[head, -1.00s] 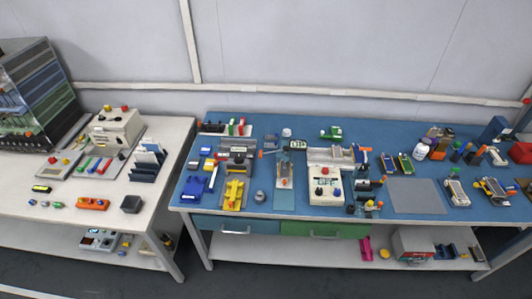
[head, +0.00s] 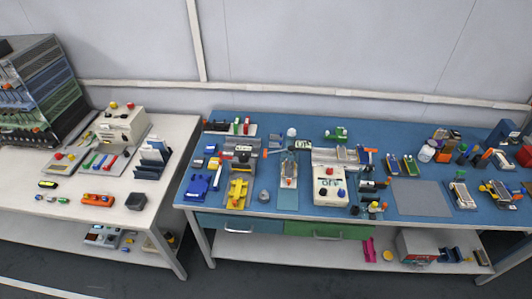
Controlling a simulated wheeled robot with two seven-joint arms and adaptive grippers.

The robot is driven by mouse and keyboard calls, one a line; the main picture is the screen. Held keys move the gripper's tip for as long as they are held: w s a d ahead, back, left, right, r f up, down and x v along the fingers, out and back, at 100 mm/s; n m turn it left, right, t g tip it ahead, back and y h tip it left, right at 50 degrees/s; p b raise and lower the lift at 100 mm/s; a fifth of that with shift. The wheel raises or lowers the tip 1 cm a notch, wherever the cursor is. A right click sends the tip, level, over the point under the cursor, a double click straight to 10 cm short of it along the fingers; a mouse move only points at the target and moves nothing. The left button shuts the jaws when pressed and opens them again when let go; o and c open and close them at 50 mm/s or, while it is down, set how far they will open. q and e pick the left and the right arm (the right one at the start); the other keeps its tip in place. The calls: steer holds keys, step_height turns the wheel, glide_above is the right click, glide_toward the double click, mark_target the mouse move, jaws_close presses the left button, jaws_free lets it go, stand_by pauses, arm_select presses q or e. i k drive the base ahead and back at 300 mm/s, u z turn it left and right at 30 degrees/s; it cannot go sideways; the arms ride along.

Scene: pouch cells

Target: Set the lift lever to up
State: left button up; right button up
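Neither of my grippers is in the head view. I cannot tell with certainty which part is the lift lever at this size. A small orange-tipped handle (head: 268,152) stands beside a narrow upright fixture (head: 289,170) near the middle of the blue bench. Another orange-tipped part (head: 371,150) sticks out at the right end of a grey machine. A white control box (head: 329,184) with red and blue knobs and a small display stands in front of that machine. No lever label or lever position is readable.
The blue bench (head: 410,211) is crowded with small fixtures, and a grey mat (head: 420,197) on it is bare. A white table (head: 60,220) stands at left, with a gap before the bench. Below the bench are drawers (head: 238,224) and a lower shelf.

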mark_target(265, 152)
steer(key=u, duration=1.25)
steer(key=k, duration=0.9)
steer(key=z, duration=1.35)
steer(key=i, duration=0.5)
